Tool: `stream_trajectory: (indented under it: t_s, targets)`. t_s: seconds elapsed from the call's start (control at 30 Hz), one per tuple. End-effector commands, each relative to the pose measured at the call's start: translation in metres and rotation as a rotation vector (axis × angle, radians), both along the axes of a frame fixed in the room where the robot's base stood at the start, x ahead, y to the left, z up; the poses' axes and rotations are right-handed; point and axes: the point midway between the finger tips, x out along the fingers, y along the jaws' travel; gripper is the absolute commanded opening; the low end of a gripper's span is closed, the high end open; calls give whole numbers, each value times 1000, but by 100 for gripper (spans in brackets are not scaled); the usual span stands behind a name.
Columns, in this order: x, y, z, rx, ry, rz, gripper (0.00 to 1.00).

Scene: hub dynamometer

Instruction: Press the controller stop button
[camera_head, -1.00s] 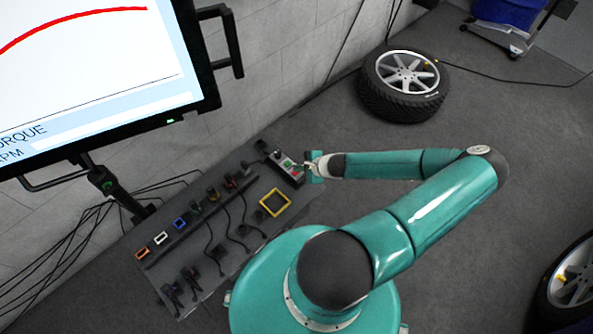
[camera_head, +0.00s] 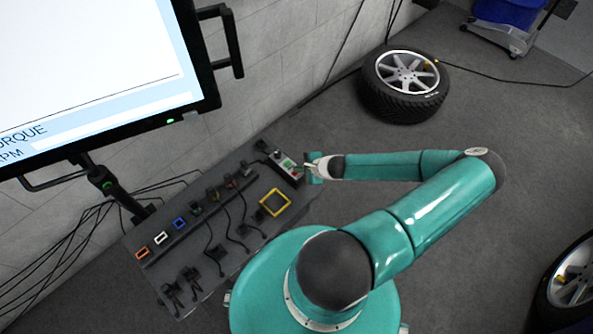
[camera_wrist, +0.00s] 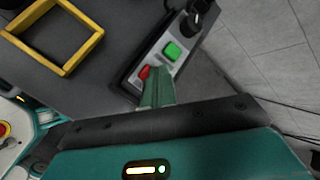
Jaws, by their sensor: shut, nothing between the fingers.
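The controller (camera_head: 283,163) is a small grey box at the far right end of the bench; it also shows in the wrist view (camera_wrist: 151,55). On it are a green button (camera_wrist: 172,51), a red button (camera_wrist: 144,72) and a black knob. The red one appears to be the stop button. My gripper (camera_wrist: 158,74) is shut and empty, its fingertips right beside the red button and partly over the box. I cannot tell whether they touch the button. In the head view my gripper (camera_head: 307,169) is at the controller's right end.
A yellow square frame (camera_head: 275,202) lies on the bench (camera_head: 215,265), near several cabled connectors. A large monitor (camera_head: 100,90) stands at upper left, its plot area blank. A tyre (camera_head: 404,85) lies on the floor behind my arm. A red knob on yellow (camera_wrist: 4,130) shows at the wrist view's left.

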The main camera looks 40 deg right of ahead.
Motion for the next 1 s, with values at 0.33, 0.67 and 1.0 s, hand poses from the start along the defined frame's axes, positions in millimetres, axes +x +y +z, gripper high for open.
stream_trajectory:
  t_s: [0.33, 0.67, 1.0]
  targets:
    - [-1, 0, 13, -2, 0, 1, 0]
    - [-1, 0, 18, -1, 1, -1, 0]
    - [-1, -1, 37, -2, 0, 1, 0]
